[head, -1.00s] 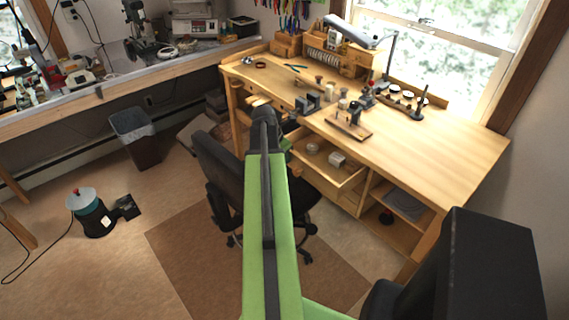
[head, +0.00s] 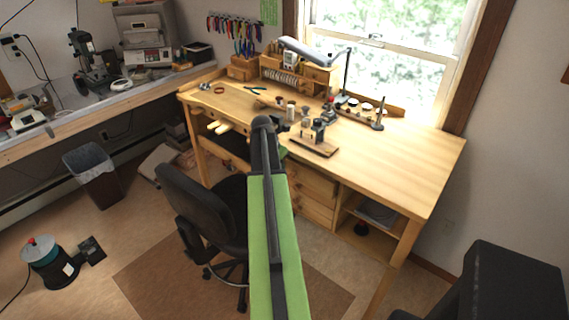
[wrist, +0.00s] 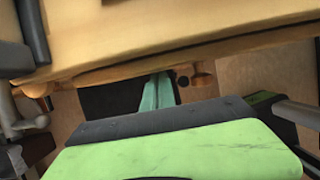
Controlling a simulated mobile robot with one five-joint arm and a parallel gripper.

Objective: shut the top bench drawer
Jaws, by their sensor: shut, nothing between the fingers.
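The wooden bench (head: 400,165) stands under the window. Its top drawer front (head: 312,178) shows just right of my arm, under the bench top; it looks flush with the bench, with no open tray showing. My arm hides its left part. My gripper lies at the far end of the green arm and is mostly hidden in the head view.
A black office chair (head: 200,210) stands left of my arm, close to the bench. Lower drawers (head: 317,212) and an open shelf (head: 370,212) are below the bench top. A small vise on a board (head: 316,140) and other tools sit on top.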

